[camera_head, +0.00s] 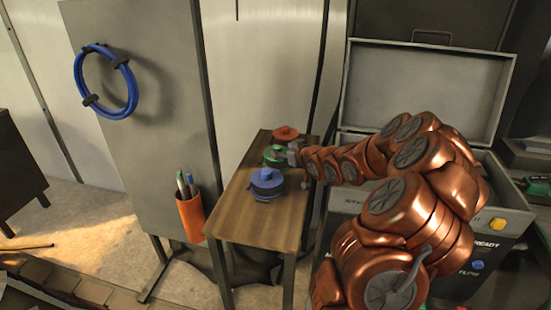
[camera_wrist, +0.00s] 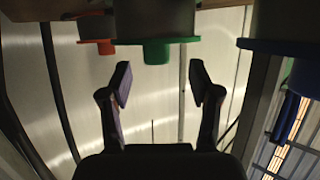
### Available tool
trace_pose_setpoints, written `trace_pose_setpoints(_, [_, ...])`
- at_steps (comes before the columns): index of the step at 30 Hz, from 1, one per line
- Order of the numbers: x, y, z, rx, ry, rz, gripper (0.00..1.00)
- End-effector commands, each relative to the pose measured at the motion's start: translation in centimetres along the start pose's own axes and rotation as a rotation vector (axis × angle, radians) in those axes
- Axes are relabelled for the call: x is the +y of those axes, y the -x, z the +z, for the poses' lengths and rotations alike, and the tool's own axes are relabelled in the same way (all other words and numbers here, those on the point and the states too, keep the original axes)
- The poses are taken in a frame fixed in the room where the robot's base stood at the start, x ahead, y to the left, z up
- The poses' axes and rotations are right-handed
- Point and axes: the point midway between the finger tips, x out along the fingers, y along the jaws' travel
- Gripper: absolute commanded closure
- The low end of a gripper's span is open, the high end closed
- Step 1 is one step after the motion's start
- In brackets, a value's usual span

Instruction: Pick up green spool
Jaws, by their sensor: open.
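The green spool (camera_head: 272,156) stands on the small wooden table between a red spool (camera_head: 286,133) behind it and a blue spool (camera_head: 267,184) in front. In the head view my gripper (camera_head: 293,153) is at the right side of the green spool, and its fingers are hard to make out. The wrist view appears upside down. There the green spool (camera_wrist: 158,48) lies ahead, lined up with the gap between the two spread fingers of my gripper (camera_wrist: 162,84). The fingers are open and empty. I cannot tell whether they touch the spool.
The wooden table (camera_head: 248,222) has free room at its front. The blue spool (camera_wrist: 300,48) and red spool (camera_wrist: 97,43) flank the green one in the wrist view. An orange pen cup (camera_head: 191,217) hangs left of the table. An open grey case (camera_head: 425,85) stands behind my arm.

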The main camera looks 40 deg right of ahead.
Motion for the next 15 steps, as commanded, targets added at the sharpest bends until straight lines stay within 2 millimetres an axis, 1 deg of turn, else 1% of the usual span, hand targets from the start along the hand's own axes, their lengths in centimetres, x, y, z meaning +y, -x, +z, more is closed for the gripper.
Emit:
trace_pose_setpoints(6, [0.4, -2.4, -0.5, 0.0, 0.002, -0.002, 0.38])
trace_pose_setpoints(9, [0.3, -3.4, -0.4, 0.0, 0.0, -0.004, 0.38])
trace_pose_setpoints(15, [0.2, -4.4, -0.2, -0.001, 0.0, -0.004, 0.38])
